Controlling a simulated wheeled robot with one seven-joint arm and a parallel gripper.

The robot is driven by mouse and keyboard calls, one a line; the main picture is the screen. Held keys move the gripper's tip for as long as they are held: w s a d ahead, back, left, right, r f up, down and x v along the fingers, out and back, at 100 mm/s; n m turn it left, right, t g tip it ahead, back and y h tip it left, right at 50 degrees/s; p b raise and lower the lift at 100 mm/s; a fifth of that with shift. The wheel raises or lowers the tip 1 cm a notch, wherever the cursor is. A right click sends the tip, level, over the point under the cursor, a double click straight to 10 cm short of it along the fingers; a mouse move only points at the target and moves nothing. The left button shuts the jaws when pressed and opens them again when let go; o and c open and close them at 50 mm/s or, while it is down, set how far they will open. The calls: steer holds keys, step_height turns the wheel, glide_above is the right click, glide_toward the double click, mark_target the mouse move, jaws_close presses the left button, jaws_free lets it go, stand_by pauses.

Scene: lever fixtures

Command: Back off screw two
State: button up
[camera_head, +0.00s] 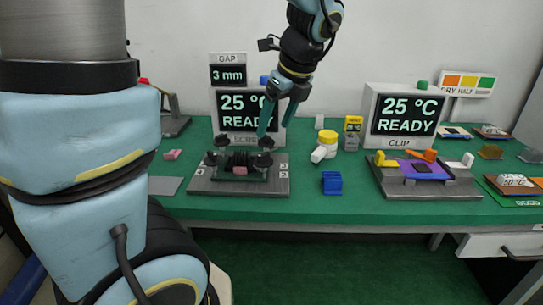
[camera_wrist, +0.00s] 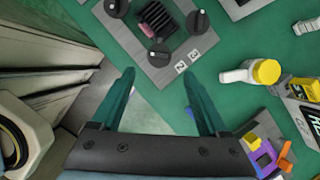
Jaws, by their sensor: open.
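The screw fixture is a grey plate (camera_head: 282,184) with several black round knobs around a dark ribbed block (camera_head: 240,159) and a small pink piece (camera_head: 240,170). In the wrist view three knobs show: a near one (camera_wrist: 158,55), a right one (camera_wrist: 197,22) and a left one (camera_wrist: 117,8). Small number tags (camera_wrist: 187,60) lie beside the near knob; I cannot tell surely which knob is screw two. My gripper (camera_head: 270,128) is open and empty above the fixture's back right. In the wrist view its fingertips (camera_wrist: 158,76) are apart, with the near knob just beyond them.
A display reading 25 °C READY (camera_head: 246,110) stands behind the fixture, under a 3 mm gap sign (camera_head: 228,75). Right are a yellow-lidded white bottle (camera_head: 327,143), a blue block (camera_head: 332,183) and the clip fixture (camera_head: 440,187). Green tabletop (camera_head: 310,205) is clear in front.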

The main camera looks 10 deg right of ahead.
mark_target(264, 154)
steer(key=x, duration=0.9)
steer(key=shift+f, duration=0.15)
jaws_close()
